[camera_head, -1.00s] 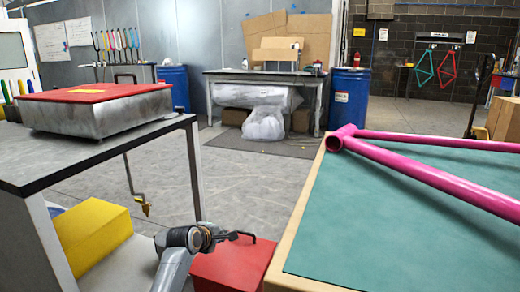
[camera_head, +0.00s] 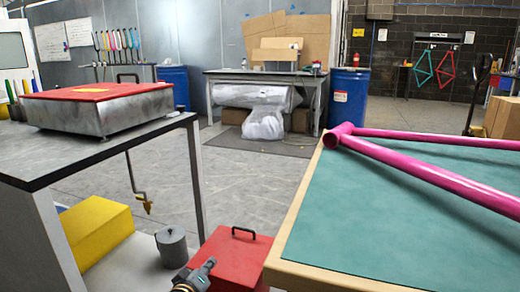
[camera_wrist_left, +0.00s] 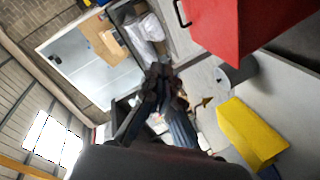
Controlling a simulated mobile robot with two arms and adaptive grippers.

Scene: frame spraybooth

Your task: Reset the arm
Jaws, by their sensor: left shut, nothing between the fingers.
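My left gripper (camera_head: 208,266) shows at the bottom of the head view, low beside the left part of a red toolbox (camera_head: 245,262) with a black handle. Only its front end and a bit of the wrist are in the picture. In the left wrist view my left gripper (camera_wrist_left: 160,82) is dark, shut and empty, its fingers pointing up the picture. The red toolbox (camera_wrist_left: 245,22) shows at the upper right there. My right gripper is in neither view.
A grey lidded canister (camera_head: 171,247) and a yellow box (camera_head: 96,229) stand left of the toolbox. A metal-topped bench (camera_head: 75,155) is at left. A green-topped table (camera_head: 400,210) with a pink bicycle frame (camera_head: 430,178) is at right. Open floor (camera_head: 240,185) lies between.

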